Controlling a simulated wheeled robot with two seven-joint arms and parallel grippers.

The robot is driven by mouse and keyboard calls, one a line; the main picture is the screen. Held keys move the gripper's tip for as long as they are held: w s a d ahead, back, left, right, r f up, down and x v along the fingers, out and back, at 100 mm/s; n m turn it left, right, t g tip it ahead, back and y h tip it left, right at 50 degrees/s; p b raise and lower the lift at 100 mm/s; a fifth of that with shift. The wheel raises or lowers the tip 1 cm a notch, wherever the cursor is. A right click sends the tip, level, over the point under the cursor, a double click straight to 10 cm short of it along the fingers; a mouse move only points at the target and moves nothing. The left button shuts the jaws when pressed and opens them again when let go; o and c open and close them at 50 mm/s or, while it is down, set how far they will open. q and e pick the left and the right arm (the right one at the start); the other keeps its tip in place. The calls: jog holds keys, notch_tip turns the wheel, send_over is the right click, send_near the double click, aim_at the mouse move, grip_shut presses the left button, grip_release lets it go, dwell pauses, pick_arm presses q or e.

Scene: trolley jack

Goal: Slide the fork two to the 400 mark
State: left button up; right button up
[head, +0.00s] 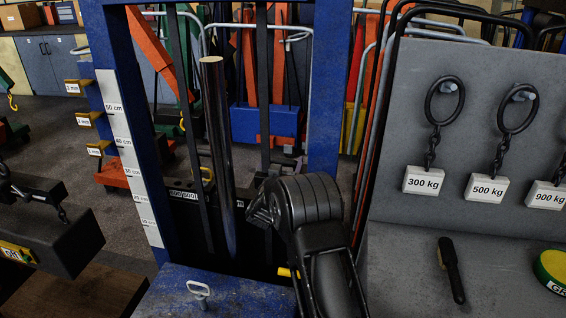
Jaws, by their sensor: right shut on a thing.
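The blue trolley jack (325,95) stands in front of me, with a white centimetre scale (128,150) on its left post. A dark carriage plate (185,225) crosses low between the posts and bears a small white number strip (186,196), partly hidden by dark bars and the chrome cylinder (216,130). I cannot make out a 400 mark. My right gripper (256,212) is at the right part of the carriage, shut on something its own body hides. I cannot tell whether that is fork two. My left gripper is not in view.
At the right, a grey board (470,130) carries tagged chains for 300, 500 and 900 kg, above a brush (451,270) and a round green-yellow tin (552,268). A dark block (55,250) with a chain is at the left. A small T-handle (199,289) stands on the jack's blue base.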

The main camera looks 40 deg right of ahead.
jog(key=shift+w+a+b, duration=0.5)
jog(key=shift+w, duration=0.05)
jog(key=shift+w+a, duration=0.2)
jog(key=shift+w, duration=0.05)
jog(key=o, duration=1.7)
jog(key=shift+o, duration=1)
jog(key=shift+w+a, duration=0.1)
jog(key=b+v, duration=0.1)
jog(key=v, duration=0.6)
jog(key=shift+s+a, duration=0.3)
jog(key=shift+r, duration=0.1)
